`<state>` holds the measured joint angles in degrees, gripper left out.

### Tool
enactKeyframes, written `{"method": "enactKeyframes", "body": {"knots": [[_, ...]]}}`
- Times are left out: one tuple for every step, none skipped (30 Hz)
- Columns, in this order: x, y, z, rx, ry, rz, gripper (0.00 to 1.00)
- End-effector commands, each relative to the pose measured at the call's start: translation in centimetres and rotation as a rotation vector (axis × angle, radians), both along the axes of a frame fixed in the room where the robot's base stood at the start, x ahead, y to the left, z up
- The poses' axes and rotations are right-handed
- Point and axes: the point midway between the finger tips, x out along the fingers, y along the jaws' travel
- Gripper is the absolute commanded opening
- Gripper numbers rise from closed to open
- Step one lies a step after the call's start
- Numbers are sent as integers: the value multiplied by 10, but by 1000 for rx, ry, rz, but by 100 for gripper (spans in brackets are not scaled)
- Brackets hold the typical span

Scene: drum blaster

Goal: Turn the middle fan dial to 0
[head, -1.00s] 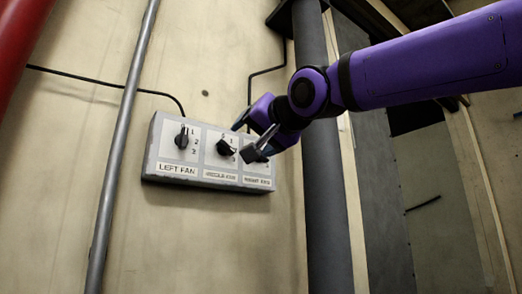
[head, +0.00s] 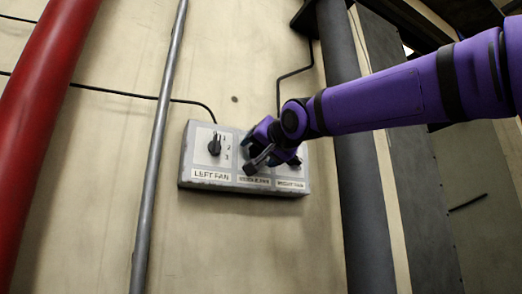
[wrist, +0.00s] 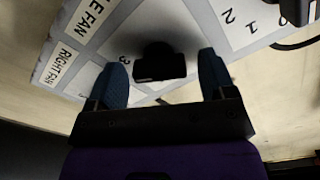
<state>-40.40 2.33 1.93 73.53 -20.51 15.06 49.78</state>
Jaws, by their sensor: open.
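The grey fan control box (head: 183,172) is on the wall in the head view, with several white panels. My gripper (head: 255,158) is in front of its middle panel and hides the middle dial there. In the wrist view the dark middle dial (wrist: 158,62) lies between the two blue fingertips of my open gripper (wrist: 165,78), with a gap on either side. A "3" shows beside it; its pointer setting cannot be told. The left fan dial (head: 214,145) is clear of my gripper. The right dial is mostly hidden by my gripper.
A grey pipe (head: 160,140) runs just left of the box, and a red pipe (head: 45,130) stands farther left. A thick dark column (head: 355,200) stands to the right, behind my arm. Bare wall (head: 240,240) lies below the box.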

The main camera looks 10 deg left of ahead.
Motion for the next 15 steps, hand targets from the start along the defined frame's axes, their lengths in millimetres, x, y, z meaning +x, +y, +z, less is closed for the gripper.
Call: {"method": "enactKeyframes", "body": {"knots": [[1, 1, 0, 0, 0, 0, 77], [1, 1, 0, 0, 0, 0, 77], [1, 1, 0, 0, 0, 0, 77], [1, 1, 0, 0, 0, 0, 77], [1, 1, 0, 0, 0, 0, 77], [1, 1, 0, 0, 0, 0, 77], [1, 1, 0, 0, 0, 0, 77], [1, 1, 0, 0, 0, 0, 77], [1, 1, 0, 0, 0, 0, 74], [1, 1, 0, 0, 0, 0, 67], [1, 1, 0, 0, 0, 0, 60], [1, 1, 0, 0, 0, 0, 51], [1, 1, 0, 0, 0, 0, 44], [1, 1, 0, 0, 0, 0, 38], [1, 1, 0, 0, 0, 0, 28]]}}
